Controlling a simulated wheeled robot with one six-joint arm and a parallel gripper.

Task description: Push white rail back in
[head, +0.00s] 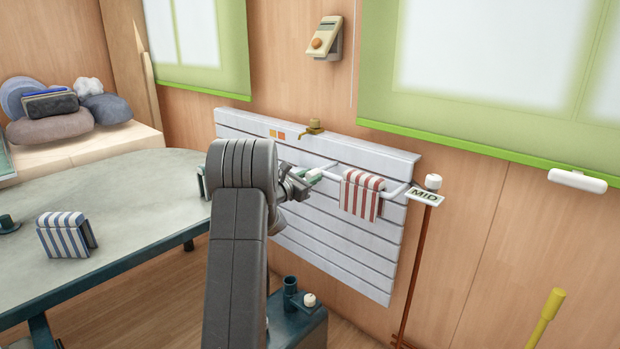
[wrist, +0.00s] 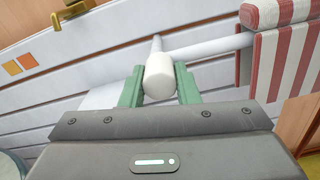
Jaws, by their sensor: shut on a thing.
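The white rail (head: 334,175) stands out from the slatted white wall panel (head: 350,255). In the wrist view its bar (wrist: 212,47) runs to the right, and its rounded white end knob (wrist: 159,74) sits between my green fingers. My gripper (head: 311,177) is shut on this knob at the rail's left end; in the wrist view the fingers (wrist: 158,88) flank it on both sides. A red-and-white striped towel (head: 361,194) hangs over the rail to the right of my gripper. My arm hides part of the panel in the head view.
A "MID" sign (head: 425,195) and a white-topped brown pole (head: 411,265) stand by the rail's right end. A brass hook (head: 314,127) is above the panel. A table (head: 140,200) with a blue striped cloth (head: 63,236) is at left.

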